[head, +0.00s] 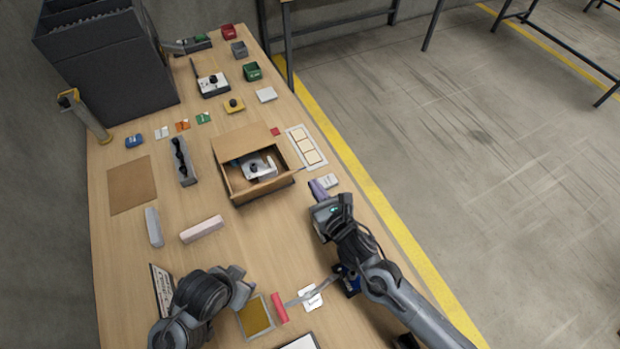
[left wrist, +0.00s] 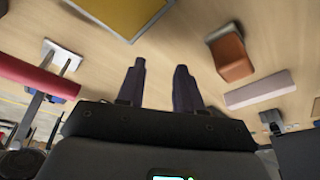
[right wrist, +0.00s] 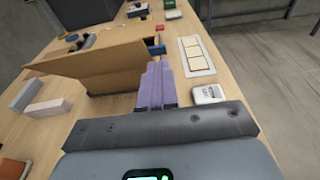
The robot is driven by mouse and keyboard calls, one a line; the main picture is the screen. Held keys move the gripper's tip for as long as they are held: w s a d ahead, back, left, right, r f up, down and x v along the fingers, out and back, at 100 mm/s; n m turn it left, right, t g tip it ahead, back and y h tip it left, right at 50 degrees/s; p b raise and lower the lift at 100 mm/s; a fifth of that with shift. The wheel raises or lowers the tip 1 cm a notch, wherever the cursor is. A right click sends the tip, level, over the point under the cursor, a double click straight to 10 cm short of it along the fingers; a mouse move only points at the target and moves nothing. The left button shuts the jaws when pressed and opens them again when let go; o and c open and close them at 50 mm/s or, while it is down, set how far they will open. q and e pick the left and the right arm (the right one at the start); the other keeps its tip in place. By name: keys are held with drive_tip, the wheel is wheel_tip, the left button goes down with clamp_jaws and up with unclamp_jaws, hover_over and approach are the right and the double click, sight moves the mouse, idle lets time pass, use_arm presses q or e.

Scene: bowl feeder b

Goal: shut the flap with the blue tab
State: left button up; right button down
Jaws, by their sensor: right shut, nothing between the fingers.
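An open cardboard box (head: 262,191) stands mid-table with a grey and white part (head: 258,168) inside. Its brown flap (head: 243,141) stands open at the far side. A small blue piece (right wrist: 157,50) shows at the box's edge in the right wrist view; I cannot tell for certain that it is the tab. My right gripper (head: 318,189) is shut and empty, just right of the box's near right corner; its purple fingers (right wrist: 155,85) also show in the right wrist view. My left gripper (left wrist: 159,68) is open and empty, over the table near the front.
A white card with several tan squares (head: 306,147) and a small white box (head: 328,181) lie right of the cardboard box. A grey holder (head: 183,162) and a pale pink block (head: 202,229) are at its left. A yellow-topped tray (head: 257,316) lies near my left gripper.

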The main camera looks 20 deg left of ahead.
drive_tip(key=shift+x, duration=1.9)
